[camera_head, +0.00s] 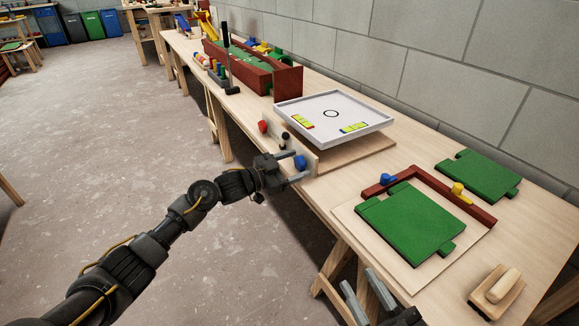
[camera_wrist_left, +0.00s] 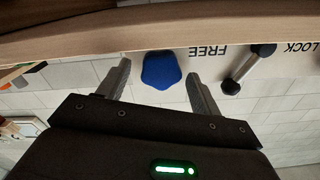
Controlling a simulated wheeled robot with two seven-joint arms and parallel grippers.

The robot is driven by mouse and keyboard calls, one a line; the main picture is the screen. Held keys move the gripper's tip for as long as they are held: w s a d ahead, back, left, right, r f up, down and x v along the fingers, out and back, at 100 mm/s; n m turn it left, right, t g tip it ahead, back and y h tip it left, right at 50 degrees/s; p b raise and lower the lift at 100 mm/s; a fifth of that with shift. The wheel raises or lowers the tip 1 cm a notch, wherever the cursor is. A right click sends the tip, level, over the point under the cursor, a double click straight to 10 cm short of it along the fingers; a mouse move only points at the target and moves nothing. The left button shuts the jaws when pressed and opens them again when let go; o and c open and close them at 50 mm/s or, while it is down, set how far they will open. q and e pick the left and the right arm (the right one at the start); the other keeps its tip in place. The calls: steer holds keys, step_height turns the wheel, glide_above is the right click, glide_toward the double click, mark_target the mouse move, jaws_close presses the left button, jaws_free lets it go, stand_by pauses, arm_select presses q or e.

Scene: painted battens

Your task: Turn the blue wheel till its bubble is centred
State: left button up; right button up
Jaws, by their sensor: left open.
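The blue wheel (camera_head: 299,162) sits on the front face of the levelling stand. In the left wrist view the blue wheel (camera_wrist_left: 162,70) lies between the two fingers of my left gripper (camera_wrist_left: 158,72), with gaps on both sides. My left gripper (camera_head: 299,165) is open around it. The white tray (camera_head: 289,109) above carries a blue-edged yellow vial (camera_head: 354,128) and a red-edged yellow vial (camera_head: 302,121); their bubbles are too small to read. My right gripper (camera_head: 368,297) is open and empty at the bottom edge.
A red wheel (camera_head: 263,126) and a black-ended lever (camera_head: 285,138) are on the same face; the lever (camera_wrist_left: 248,68) stands between the words FREE and LOCK. Green panels (camera_head: 411,222), a red batten frame (camera_head: 435,180) and a wooden float (camera_head: 497,290) lie to the right.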

arm_select(q)
steer(key=p+v, duration=0.2)
steer(key=v, duration=0.8)
steer(key=shift+s+a, duration=0.2)
steer(key=shift+a, duration=0.1)
arm_select(e)
steer(key=w+d+f+m+g+h, duration=0.1)
steer(key=d+f+g+h, duration=0.2)
steer(key=f, duration=0.4)
steer(key=shift+w+d+m+g+h, duration=0.25)
steer(key=shift+m+g+h, duration=0.05)
steer(key=shift+h, duration=0.4)
